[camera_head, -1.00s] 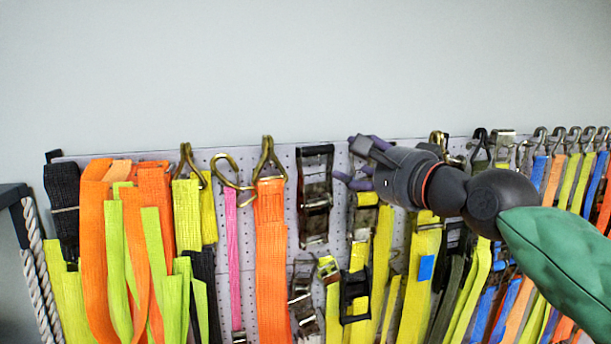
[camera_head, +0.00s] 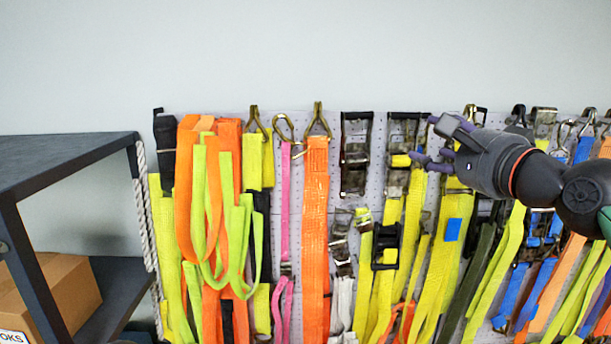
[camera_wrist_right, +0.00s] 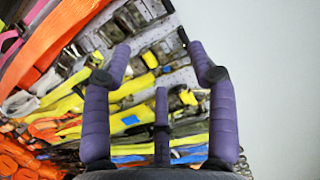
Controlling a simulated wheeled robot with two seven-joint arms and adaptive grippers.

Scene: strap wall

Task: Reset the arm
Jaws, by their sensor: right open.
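My right gripper (camera_head: 432,140) comes in from the right in the head view, in front of the strap wall, with its purple fingers pointing left. In the right wrist view its fingers (camera_wrist_right: 163,65) are spread apart with nothing between them. Beyond them are yellow straps (camera_wrist_right: 115,97) and metal ratchet buckles (camera_wrist_right: 145,14). I cannot tell from the head view how far the fingertips are from the buckle (camera_head: 403,135) behind them. My left gripper is not in view.
The grey pegboard (camera_head: 380,195) holds orange (camera_head: 315,230), yellow, pink and blue straps, hooks and buckles. A dark shelf (camera_head: 70,160) with a cardboard box (camera_head: 65,285) stands at the left. White rope (camera_head: 141,215) hangs by it. The wall above is bare.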

